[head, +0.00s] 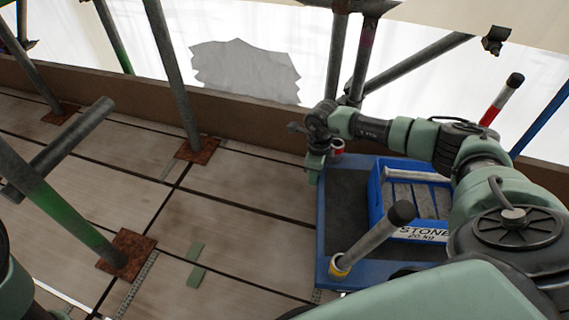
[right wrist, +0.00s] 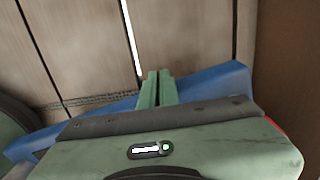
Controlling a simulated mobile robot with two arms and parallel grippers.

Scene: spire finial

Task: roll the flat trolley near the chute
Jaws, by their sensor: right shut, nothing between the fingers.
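The flat trolley (head: 345,205) has a blue frame and a dark deck and stands right of centre in the head view. A blue crate labelled STONE 20 kg (head: 422,235) rests on it. My right gripper (head: 313,178) points down at the trolley's far left corner. In the right wrist view, its fingers (right wrist: 157,82) are shut with nothing between them, in front of the trolley's blue edge (right wrist: 222,80). Whether they touch that edge is unclear. My right forearm covers the trolley's right side. No chute can be made out.
A grey post with a yellow base (head: 370,242) rises from the trolley's near side. Scaffold poles stand on rusty plates (head: 127,254) to the left. A brown toe board (head: 240,120) runs behind.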

